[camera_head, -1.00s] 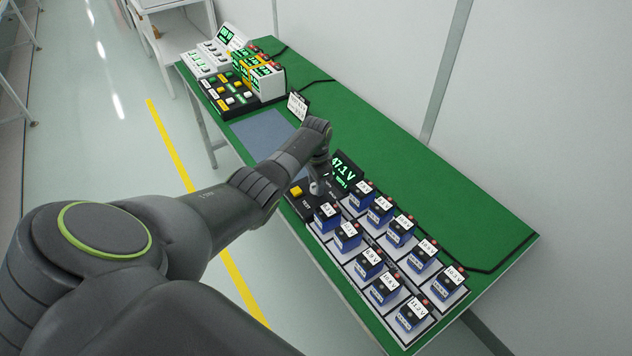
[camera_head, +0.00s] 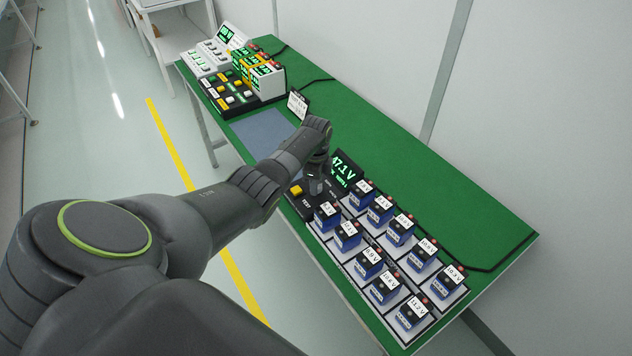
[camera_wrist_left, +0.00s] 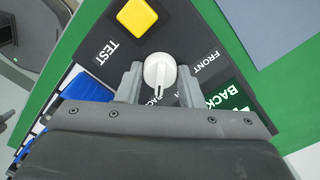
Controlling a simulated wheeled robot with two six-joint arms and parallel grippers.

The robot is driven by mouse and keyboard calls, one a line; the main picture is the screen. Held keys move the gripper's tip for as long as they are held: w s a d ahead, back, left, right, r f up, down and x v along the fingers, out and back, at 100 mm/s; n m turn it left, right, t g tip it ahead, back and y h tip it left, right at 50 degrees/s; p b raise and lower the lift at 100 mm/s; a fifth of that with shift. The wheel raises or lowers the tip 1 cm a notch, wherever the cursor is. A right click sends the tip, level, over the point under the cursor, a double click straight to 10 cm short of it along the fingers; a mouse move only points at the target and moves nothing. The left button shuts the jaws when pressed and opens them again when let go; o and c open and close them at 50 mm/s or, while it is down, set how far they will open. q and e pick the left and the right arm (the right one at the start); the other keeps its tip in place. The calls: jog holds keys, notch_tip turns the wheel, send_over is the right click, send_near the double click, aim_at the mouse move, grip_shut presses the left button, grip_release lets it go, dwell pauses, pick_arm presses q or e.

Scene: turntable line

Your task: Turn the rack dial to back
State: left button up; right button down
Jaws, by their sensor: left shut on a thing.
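The rack dial (camera_wrist_left: 160,70) is a round white knob with a pointer, on a black panel in the left wrist view. Its pointer aims down in that view, at a partly hidden label and away from the FRONT label (camera_wrist_left: 205,62). My left gripper (camera_wrist_left: 159,86) is shut on the dial, one finger on each side. A green readout (camera_wrist_left: 228,98) beside it shows the word BACK, partly covered by my gripper. In the head view my left gripper (camera_head: 314,187) is down at the panel, where it hides the dial. My right gripper is not in view.
A yellow TEST button (camera_wrist_left: 137,17) is close to the dial. The display (camera_head: 346,170) reading 47.1 V stands behind the panel. Several blue battery packs (camera_head: 384,288) fill the rack to the right. A grey mat (camera_head: 262,135) is clear at the left.

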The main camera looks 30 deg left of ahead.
pick_arm(q)
jog(key=shift+m, duration=0.3)
jog(key=o, duration=1)
jog(key=shift+r, duration=0.1)
notch_tip(320, 180, up, 17)
jog(key=b, duration=0.1)
jog(key=shift+r, duration=0.15)
dwell(0.4)
